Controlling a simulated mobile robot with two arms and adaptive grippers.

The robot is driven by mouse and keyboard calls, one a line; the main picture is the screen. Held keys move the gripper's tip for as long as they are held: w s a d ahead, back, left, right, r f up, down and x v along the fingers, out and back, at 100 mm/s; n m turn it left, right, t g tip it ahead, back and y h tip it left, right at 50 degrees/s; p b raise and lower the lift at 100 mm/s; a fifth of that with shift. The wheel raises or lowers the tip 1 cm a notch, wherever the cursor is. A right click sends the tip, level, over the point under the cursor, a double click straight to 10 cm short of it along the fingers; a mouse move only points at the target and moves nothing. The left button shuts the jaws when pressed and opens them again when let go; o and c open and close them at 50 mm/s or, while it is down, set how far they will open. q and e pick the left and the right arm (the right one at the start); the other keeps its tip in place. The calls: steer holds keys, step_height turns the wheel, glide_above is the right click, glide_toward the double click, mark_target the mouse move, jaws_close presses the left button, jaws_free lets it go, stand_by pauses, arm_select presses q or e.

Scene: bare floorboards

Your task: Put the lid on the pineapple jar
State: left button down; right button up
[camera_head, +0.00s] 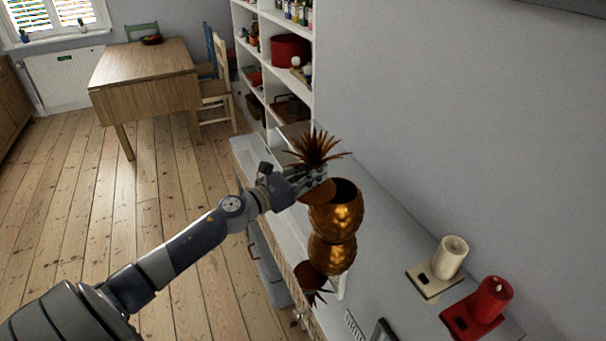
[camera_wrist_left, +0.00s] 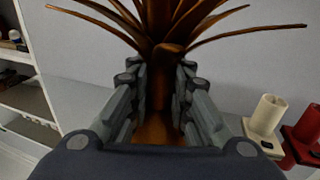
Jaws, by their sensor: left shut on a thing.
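The lid (camera_head: 316,147) is a copper-brown pineapple crown with spiky leaves; its stem and leaves also fill the top of the left wrist view (camera_wrist_left: 165,40). My left gripper (camera_head: 318,178) is shut on the lid, with a finger on each side of its stem. The copper pineapple jar (camera_head: 338,216) stands on the sideboard with its dark opening facing up. The lid is held at the upper left of the jar's opening, apparently above rim height; the exact gap is unclear. The jar is hidden in the left wrist view. My right gripper is out of view.
A copper shape (camera_head: 330,257) below the jar looks like its reflection. White shelves (camera_head: 270,75) stand behind, with a wooden table (camera_head: 145,70) farther back.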

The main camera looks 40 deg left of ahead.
arm_select(q)
steer(key=w+d+f+b, duration=0.1)
steer(key=w+d+f, duration=0.1)
steer(key=w+d, duration=0.2)
steer(key=w, duration=0.2)
steer(key=shift+w+b, duration=0.3)
steer(key=shift+w, duration=0.05)
steer(key=shift+r, duration=0.1)
stand_by(0.5)
stand_by(0.9)
steer(key=shift+f+b, duration=0.4)
steer(key=shift+b, duration=0.15)
stand_by(0.3)
stand_by(0.4)
steer(key=c, duration=0.9)
jaws_free()
